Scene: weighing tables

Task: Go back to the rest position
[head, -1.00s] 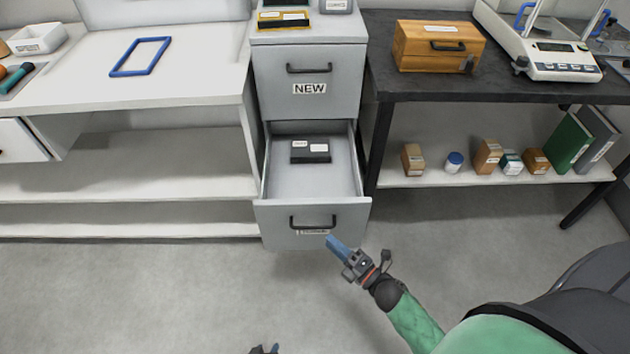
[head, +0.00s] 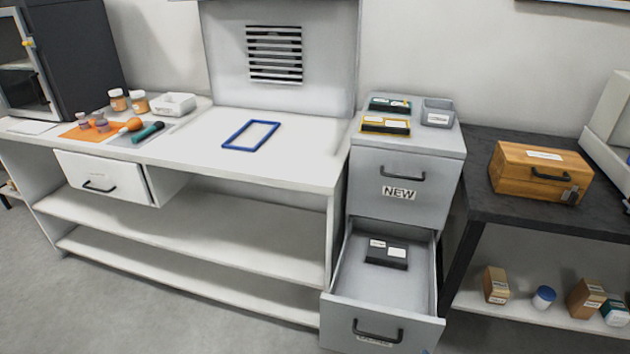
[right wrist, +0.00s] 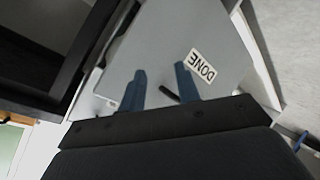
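My right gripper (right wrist: 161,85) is open in the right wrist view, its two blue fingers apart with nothing held between them. Beyond the fingers is the grey drawer front with a DONE label (right wrist: 202,66) and part of a dark handle (right wrist: 168,94). In the head view that lower drawer (head: 383,320) of the grey cabinet (head: 405,170) stands pulled out, with a dark labelled box (head: 386,256) inside. Only a tiny blue tip, perhaps of my right gripper, shows at the bottom edge there. My left gripper is in no current view.
A white bench (head: 290,165) with a blue frame (head: 251,135) stands left of the cabinet; its small drawer (head: 105,178) is ajar. A dark table (head: 475,165) with a wooden box (head: 540,174) stands right. The open drawer juts into the floor space. Grey floor is clear at lower left.

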